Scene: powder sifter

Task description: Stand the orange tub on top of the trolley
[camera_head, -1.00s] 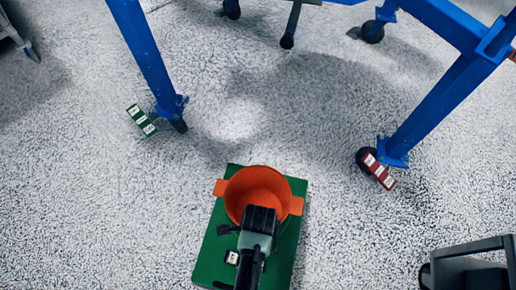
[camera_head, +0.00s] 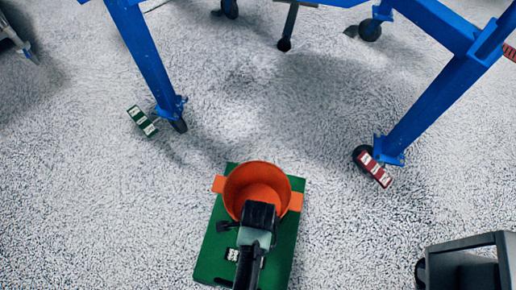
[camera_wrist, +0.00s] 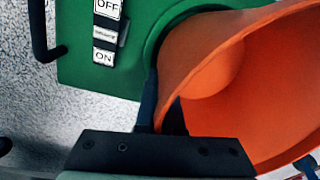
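The orange tub (camera_head: 236,190) is upright over a green plate (camera_head: 210,250), its open mouth up and a flat ear on each side. My gripper (camera_head: 259,212) reaches it from the near side. In the wrist view one finger of my gripper (camera_wrist: 160,115) is outside the tub wall and the other inside, shut on the wall of the orange tub (camera_wrist: 215,70). Whether the tub's base touches the plate is hidden. A dark grey frame with a black wheel, apparently the trolley (camera_head: 470,243), is cut off at bottom right.
A blue stand's legs (camera_head: 145,55) on castors rise beyond the tub, with a green tag (camera_head: 142,121) and a red tag (camera_head: 375,170) at their feet. The green plate carries an ON/OFF label (camera_wrist: 105,32). Speckled floor (camera_head: 355,230) lies clear between plate and grey frame.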

